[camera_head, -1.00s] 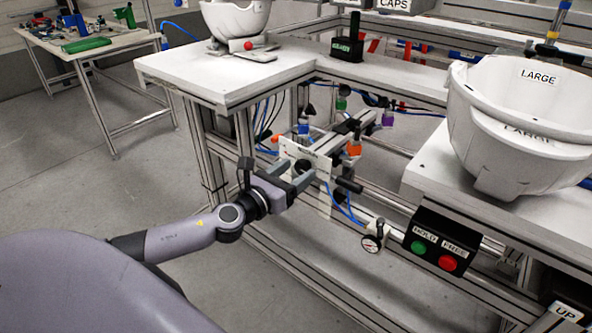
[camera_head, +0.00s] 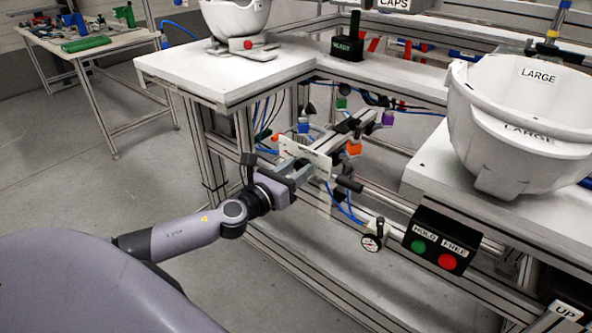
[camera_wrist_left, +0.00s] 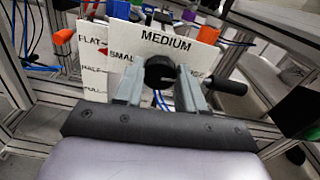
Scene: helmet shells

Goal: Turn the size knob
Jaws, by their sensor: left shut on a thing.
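The size knob (camera_wrist_left: 160,72) is black and sits on a white panel (camera_wrist_left: 178,46) reading MEDIUM at the top and SMALL at the left. The right-hand label is mostly hidden, with only its last letters showing. My left gripper (camera_wrist_left: 160,82) is shut on the knob, one finger on each side, in the left wrist view. In the head view my left gripper (camera_head: 297,172) is at the panel (camera_head: 312,157) under the bench, and the knob is hidden there. I cannot tell where the knob points. My right gripper is not in view.
Another label panel with FLAT (camera_wrist_left: 93,42) stands left of the knob panel. A black handle (camera_wrist_left: 232,87) juts out at its right. A gauge (camera_head: 373,236) and a HOLD/FREE button box (camera_head: 433,243) are to the right. White helmet shells (camera_head: 525,120) stand on the bench above.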

